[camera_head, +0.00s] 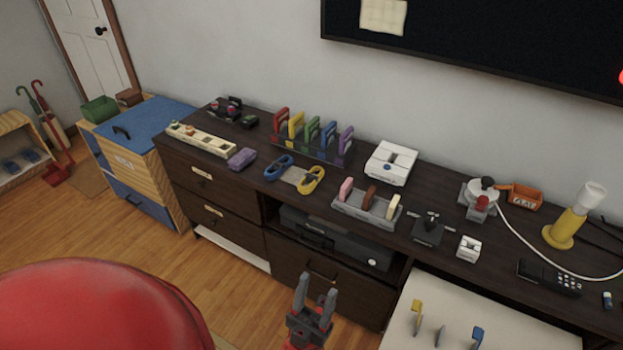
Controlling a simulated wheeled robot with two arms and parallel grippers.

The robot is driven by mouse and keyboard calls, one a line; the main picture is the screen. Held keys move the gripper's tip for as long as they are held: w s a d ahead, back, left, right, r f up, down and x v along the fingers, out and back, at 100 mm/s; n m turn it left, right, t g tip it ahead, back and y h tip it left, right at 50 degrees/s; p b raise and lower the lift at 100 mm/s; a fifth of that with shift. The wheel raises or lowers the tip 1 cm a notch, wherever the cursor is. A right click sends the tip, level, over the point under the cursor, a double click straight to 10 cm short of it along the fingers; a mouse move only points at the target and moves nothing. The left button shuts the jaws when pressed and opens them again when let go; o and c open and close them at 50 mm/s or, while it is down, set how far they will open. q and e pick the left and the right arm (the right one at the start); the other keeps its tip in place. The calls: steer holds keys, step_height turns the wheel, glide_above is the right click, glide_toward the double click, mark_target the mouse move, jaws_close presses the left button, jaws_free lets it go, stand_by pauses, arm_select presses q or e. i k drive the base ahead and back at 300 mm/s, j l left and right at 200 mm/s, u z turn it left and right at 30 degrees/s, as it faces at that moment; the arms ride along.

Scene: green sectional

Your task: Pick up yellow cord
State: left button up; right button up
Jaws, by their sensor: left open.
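The yellow cord (311,180) is a coiled loop lying on the dark wooden sideboard (300,158), near its front edge. A blue cord (278,168) lies to its left, with a small light grey-brown piece between them. My left gripper (315,291) is at the bottom middle, pointing up in the picture, with its two grey fingers apart and nothing between them. It is in front of the sideboard, below the yellow cord in the picture and well apart from it. My right gripper does not show.
A rack of coloured holders (312,138) stands behind the cords. A grey tray with upright blocks (366,209) is right of the yellow cord. A purple case (241,158) is left of the blue cord. A red rounded object (95,305) fills the lower left.

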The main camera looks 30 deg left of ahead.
mark_target(313, 180)
steer(key=k+z, duration=0.1)
steer(key=z, duration=0.25)
steer(key=k+j+z, duration=0.1)
steer(key=z, duration=0.2)
steer(key=k+z, duration=0.1)
steer(key=z, duration=0.25)
steer(key=j, duration=1.05)
steer(key=k+j+z, duration=0.1)
steer(key=j, duration=1)
